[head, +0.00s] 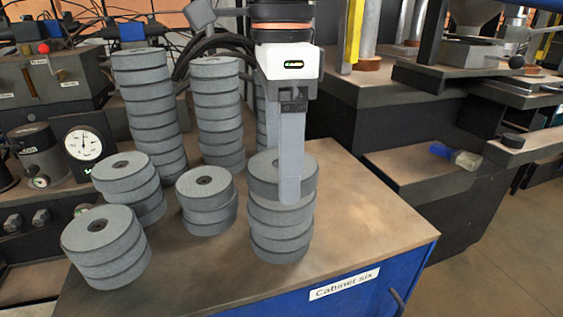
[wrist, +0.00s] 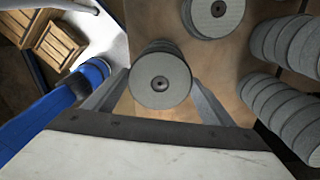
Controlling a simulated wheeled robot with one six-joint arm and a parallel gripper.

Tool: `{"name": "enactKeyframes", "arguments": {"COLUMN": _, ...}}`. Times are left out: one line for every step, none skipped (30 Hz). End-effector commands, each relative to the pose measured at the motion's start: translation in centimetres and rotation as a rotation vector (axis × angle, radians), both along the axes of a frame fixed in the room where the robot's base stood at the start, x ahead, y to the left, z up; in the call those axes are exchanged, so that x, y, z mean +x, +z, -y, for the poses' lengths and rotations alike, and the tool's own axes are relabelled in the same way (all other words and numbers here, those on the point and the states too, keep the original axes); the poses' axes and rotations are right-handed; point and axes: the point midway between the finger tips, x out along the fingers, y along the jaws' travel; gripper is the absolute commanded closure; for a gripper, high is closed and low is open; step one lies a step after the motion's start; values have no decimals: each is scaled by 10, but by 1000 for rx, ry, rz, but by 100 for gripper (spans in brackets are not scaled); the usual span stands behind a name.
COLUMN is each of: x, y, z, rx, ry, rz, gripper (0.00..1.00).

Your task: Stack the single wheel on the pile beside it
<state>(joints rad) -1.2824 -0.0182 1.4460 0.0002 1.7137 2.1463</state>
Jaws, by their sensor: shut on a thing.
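My gripper (head: 288,190) points straight down at the front pile and is shut on a grey flap wheel (head: 265,178).
A short pile (head: 207,206) stands just left, with another (head: 104,252) at front left and one (head: 128,185) behind it. Tall piles (head: 216,110) stand at the back. The brown cabinet top (head: 375,238) is clear to the right.

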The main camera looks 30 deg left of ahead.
Motion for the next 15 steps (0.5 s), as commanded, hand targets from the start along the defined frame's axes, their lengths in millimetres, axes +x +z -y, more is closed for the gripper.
{"name": "enactKeyframes", "arguments": {"x": 0, "y": -5, "z": 1, "rx": -1, "ry": 0, "rz": -1, "gripper": 61}}
{"name": "enactKeyframes", "arguments": {"x": 0, "y": -8, "z": 1, "rx": -1, "ry": 0, "rz": -1, "gripper": 61}}
{"name": "enactKeyframes", "arguments": {"x": 0, "y": -10, "z": 0, "rx": 0, "ry": 0, "rz": 0, "gripper": 61}}
{"name": "enactKeyframes", "arguments": {"x": 0, "y": -11, "z": 0, "rx": 1, "ry": 0, "rz": 1, "gripper": 61}}
{"name": "enactKeyframes", "arguments": {"x": 0, "y": -12, "z": 0, "rx": 1, "ry": 0, "rz": 0, "gripper": 61}}
{"name": "enactKeyframes", "arguments": {"x": 0, "y": -12, "z": 0, "rx": 1, "ry": 0, "rz": 0, "gripper": 61}}
{"name": "enactKeyframes", "arguments": {"x": 0, "y": -12, "z": 0, "rx": 1, "ry": 0, "rz": 0, "gripper": 61}}
{"name": "enactKeyframes", "arguments": {"x": 0, "y": -12, "z": 0, "rx": 1, "ry": 0, "rz": 0, "gripper": 61}}
{"name": "enactKeyframes", "arguments": {"x": 0, "y": -12, "z": 0, "rx": 1, "ry": 0, "rz": 0, "gripper": 61}}
{"name": "enactKeyframes", "arguments": {"x": 0, "y": -12, "z": 0, "rx": 1, "ry": 0, "rz": 0, "gripper": 61}}
{"name": "enactKeyframes", "arguments": {"x": 0, "y": -12, "z": 0, "rx": 1, "ry": 0, "rz": 0, "gripper": 61}}
{"name": "enactKeyframes", "arguments": {"x": 0, "y": -12, "z": 0, "rx": 1, "ry": 0, "rz": 0, "gripper": 61}}
{"name": "enactKeyframes", "arguments": {"x": 0, "y": -12, "z": 0, "rx": 1, "ry": 0, "rz": 1, "gripper": 61}}
{"name": "enactKeyframes", "arguments": {"x": 0, "y": -13, "z": 0, "rx": 1, "ry": 0, "rz": 1, "gripper": 61}}
{"name": "enactKeyframes", "arguments": {"x": 0, "y": -14, "z": 0, "rx": 0, "ry": 0, "rz": 0, "gripper": 61}}
